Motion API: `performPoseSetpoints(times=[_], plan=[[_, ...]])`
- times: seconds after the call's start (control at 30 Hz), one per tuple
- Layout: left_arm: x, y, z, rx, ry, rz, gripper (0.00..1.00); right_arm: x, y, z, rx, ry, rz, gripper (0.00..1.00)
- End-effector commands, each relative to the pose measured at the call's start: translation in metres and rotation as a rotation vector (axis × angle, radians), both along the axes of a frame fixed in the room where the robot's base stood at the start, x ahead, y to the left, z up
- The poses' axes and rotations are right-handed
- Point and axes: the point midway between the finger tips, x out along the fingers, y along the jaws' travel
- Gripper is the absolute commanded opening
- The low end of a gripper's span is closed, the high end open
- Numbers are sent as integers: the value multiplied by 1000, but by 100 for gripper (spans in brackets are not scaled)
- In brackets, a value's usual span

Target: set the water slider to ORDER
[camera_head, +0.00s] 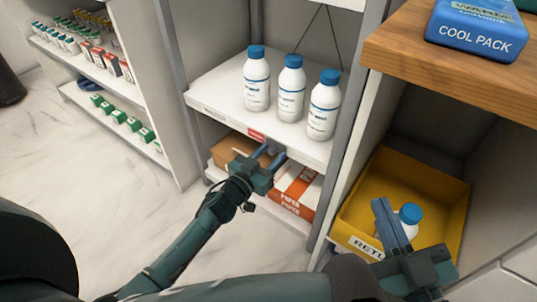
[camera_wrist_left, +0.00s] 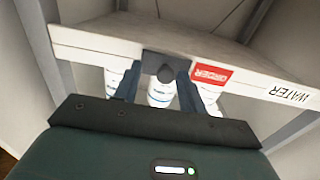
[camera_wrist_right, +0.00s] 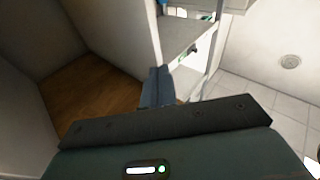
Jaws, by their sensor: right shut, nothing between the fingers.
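The water shelf's front edge carries a red ORDER label (camera_wrist_left: 211,74) and the word WATER. A dark knob (camera_wrist_left: 166,73) sits on a grey piece beside the red label, to its left in the left wrist view. In the head view the red label (camera_head: 257,135) shows on the shelf edge, just above my left gripper (camera_head: 272,152). My left gripper (camera_wrist_left: 160,85) is open, with its fingers apart on either side of the knob; I cannot tell if they touch it. My right gripper (camera_head: 381,205) is shut and empty above the yellow bin.
Several white bottles with blue caps (camera_head: 291,88) stand on the water shelf (camera_head: 215,92). Below are cartons (camera_head: 298,188). The yellow bin (camera_head: 450,200) at right holds a bottle (camera_head: 410,213). A cool pack (camera_head: 475,32) lies on the wooden top (camera_head: 400,45).

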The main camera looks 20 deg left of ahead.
Motion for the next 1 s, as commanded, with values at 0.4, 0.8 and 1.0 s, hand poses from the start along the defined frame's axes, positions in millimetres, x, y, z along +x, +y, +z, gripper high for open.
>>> performPoseSetpoints(times=[0.4, 0.8, 1.0], plan=[[-20, 9, 1, 0, 4, 4, 41, 0, 0, 13, -12, -17, -1, 0], [-100, 38, 2, 0, 4, 3, 41, -2, -7, 6, -95, 0, -32, 0], [-120, 45, 1, -1, 1, 2, 41, -2, -7, 3, -112, 0, -38, 0]])
